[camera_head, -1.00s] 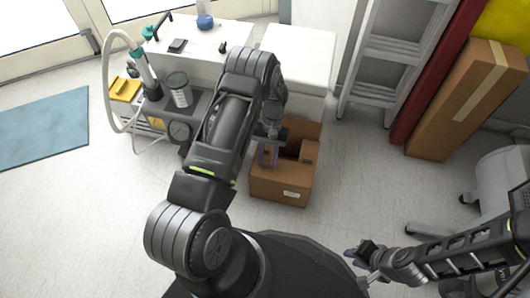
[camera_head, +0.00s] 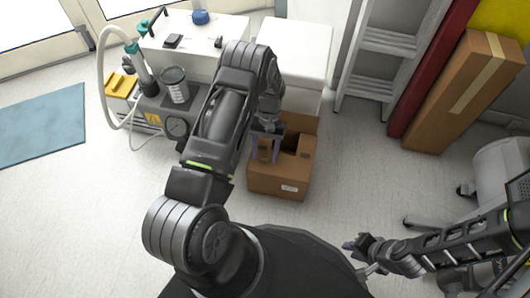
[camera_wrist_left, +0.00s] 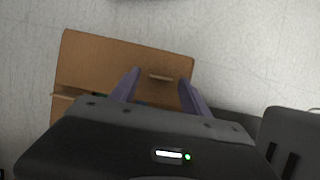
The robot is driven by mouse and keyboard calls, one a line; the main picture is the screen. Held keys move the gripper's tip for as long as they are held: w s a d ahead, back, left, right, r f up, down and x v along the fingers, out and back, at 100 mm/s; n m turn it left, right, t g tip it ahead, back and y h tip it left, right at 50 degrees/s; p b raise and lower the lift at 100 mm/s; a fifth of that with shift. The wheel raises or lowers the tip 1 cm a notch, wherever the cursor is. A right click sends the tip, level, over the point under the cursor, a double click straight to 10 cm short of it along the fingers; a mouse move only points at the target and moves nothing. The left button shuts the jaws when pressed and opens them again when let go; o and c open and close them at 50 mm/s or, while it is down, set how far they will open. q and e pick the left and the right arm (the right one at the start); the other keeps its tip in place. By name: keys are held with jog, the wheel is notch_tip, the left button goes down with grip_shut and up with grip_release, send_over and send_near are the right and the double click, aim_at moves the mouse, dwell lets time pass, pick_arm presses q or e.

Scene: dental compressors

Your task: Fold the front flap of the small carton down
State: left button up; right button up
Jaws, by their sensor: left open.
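The small open carton (camera_head: 278,182) stands on the floor in front of the white cabinets, with a white label on its front face. A back panel (camera_head: 302,122) stands up behind the opening. My left gripper (camera_head: 266,151) is over the carton's left part, pointing down, its purple fingers apart with brown cardboard visible between them. In the left wrist view the open fingers (camera_wrist_left: 158,88) lie over a brown carton panel (camera_wrist_left: 105,58) with a short slot-like mark. Contact cannot be told. My arm hides part of the carton's top, and the front flap's exact angle is unclear. My right gripper (camera_head: 360,248) is far from the carton, at lower right.
A compressor unit with a gauge (camera_head: 177,127) stands left of my left arm. A white cabinet (camera_head: 295,55) is behind the carton. A ladder (camera_head: 375,45), a tall carton (camera_head: 465,90) and a grey chair (camera_head: 495,175) are at the right. Floor right of the small carton is clear.

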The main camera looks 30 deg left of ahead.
pick_arm(q)
jog(key=p+v, duration=0.1)
jog(key=v, duration=0.6)
jog(key=shift+r+p, duration=0.25)
jog(key=shift+p, duration=0.1)
pick_arm(e)
jog(key=shift+s+a+r, duration=0.1)
jog(key=shift+s+r, duration=0.1)
jog(key=shift+r, duration=0.7)
jog(key=shift+s, duration=0.1)
